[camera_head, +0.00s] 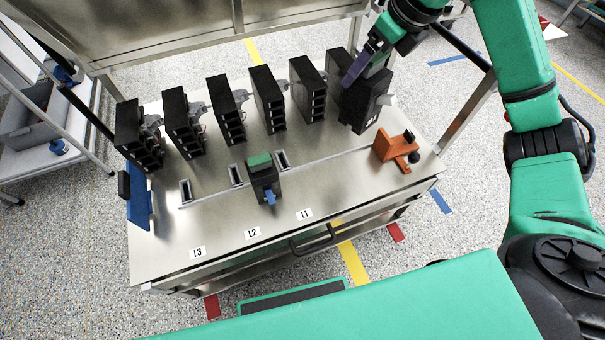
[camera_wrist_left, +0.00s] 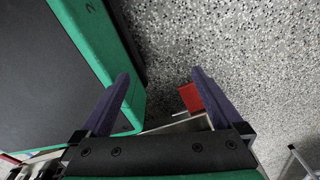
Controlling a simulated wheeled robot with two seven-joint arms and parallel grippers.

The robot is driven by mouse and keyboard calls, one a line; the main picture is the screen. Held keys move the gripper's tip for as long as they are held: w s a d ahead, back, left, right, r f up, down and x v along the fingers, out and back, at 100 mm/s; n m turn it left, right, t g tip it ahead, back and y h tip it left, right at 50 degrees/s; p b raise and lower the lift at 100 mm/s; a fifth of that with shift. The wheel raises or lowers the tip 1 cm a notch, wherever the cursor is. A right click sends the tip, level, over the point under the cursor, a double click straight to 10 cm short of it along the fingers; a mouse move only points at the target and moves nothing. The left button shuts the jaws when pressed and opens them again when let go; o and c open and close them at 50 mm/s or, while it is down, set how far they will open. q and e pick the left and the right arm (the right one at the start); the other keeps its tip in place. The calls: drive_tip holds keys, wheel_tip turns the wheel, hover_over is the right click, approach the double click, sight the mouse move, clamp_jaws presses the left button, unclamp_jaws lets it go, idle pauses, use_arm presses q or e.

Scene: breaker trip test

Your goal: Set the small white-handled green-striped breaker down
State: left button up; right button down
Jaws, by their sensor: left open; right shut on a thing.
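A black breaker (camera_head: 364,103) with a white handle (camera_head: 389,99) is at the back right of the steel bench top (camera_head: 330,185). My right gripper (camera_head: 362,70) is shut on its upper part from above; the fingers partly cover its top, where some green shows. Whether its base touches the bench is unclear. Another breaker (camera_head: 264,182), with a green top and blue handle, stands at the middle of the bench. My left gripper (camera_wrist_left: 160,82) is open and empty in the left wrist view, and out of the head view.
Several black units (camera_head: 227,110) stand in a row along the back, the rightmost close behind the held breaker. An orange bracket (camera_head: 390,146) stands in front of it at right. A blue plate (camera_head: 139,202) is at left. The front strip beside labels L1 to L3 is clear.

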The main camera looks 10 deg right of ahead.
sight(354, 117)
drive_tip(key=shift+f, duration=0.15)
wheel_tip(354, 117, down, 13)
drive_tip(key=shift+s+r+b, duration=0.1)
drive_tip(key=shift+r+b, duration=0.1)
drive_tip(key=shift+b, duration=0.9)
use_arm(q)
drive_tip(key=w, duration=0.1)
drive_tip(key=f, duration=0.1)
drive_tip(key=w, duration=0.1)
drive_tip(key=shift+w+d+f, duration=0.15)
drive_tip(key=shift+w+f, duration=0.1)
drive_tip(key=shift+w, duration=0.1)
use_arm(e)
wheel_tip(354, 117, down, 7)
use_arm(q)
drive_tip(key=shift+f+b, duration=0.1)
drive_tip(key=shift+b, duration=0.25)
